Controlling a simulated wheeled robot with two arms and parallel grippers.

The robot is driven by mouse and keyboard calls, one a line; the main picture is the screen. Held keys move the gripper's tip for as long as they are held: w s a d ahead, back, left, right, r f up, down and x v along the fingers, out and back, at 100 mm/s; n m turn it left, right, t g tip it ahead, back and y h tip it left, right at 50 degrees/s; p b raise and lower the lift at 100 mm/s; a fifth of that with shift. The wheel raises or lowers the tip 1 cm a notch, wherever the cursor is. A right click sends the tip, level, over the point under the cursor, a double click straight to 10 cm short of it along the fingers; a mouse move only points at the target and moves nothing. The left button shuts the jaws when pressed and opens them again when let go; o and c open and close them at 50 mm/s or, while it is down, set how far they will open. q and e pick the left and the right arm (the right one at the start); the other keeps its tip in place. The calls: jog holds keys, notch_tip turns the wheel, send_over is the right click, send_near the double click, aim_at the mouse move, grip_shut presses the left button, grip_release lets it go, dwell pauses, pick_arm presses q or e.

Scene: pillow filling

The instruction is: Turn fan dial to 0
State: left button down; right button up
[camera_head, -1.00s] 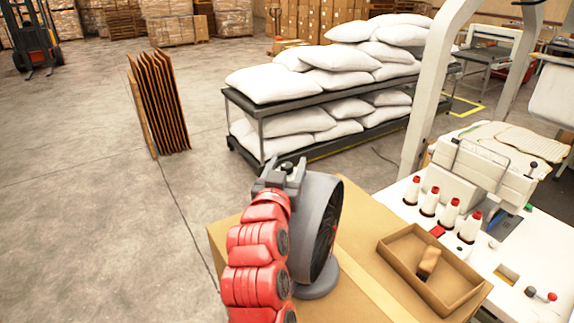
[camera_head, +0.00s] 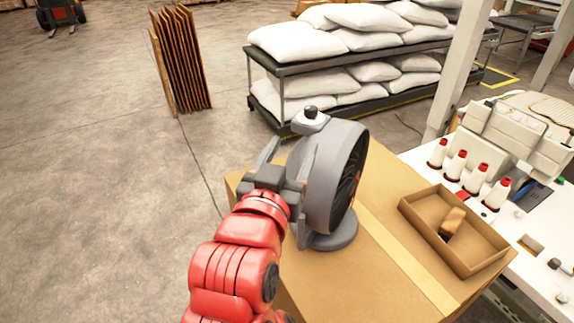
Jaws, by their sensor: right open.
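The grey round fan (camera_head: 341,170) stands upright on a cardboard box, its dark grille facing right. Its dial (camera_head: 310,113) sits on top of the housing, a small knob with a dark cap. The dial's markings are too small to read. My right gripper (camera_head: 289,150), on the red arm, is at the fan's left rear side. Its two grey fingers are spread and point up toward the dial, with nothing between them. The fingertips are a little below the dial and apart from it. My left gripper is out of view.
The cardboard box (camera_head: 400,262) also bears an open tray (camera_head: 412,213) with a brown brush-like item, right of the fan. A white sewing machine table (camera_head: 540,270) with thread cones stands at right. A rack of white pillows (camera_head: 290,68) is behind.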

jog(key=s, duration=0.2)
jog(key=shift+s+a+b, duration=0.25)
jog(key=shift+s+b, duration=0.05)
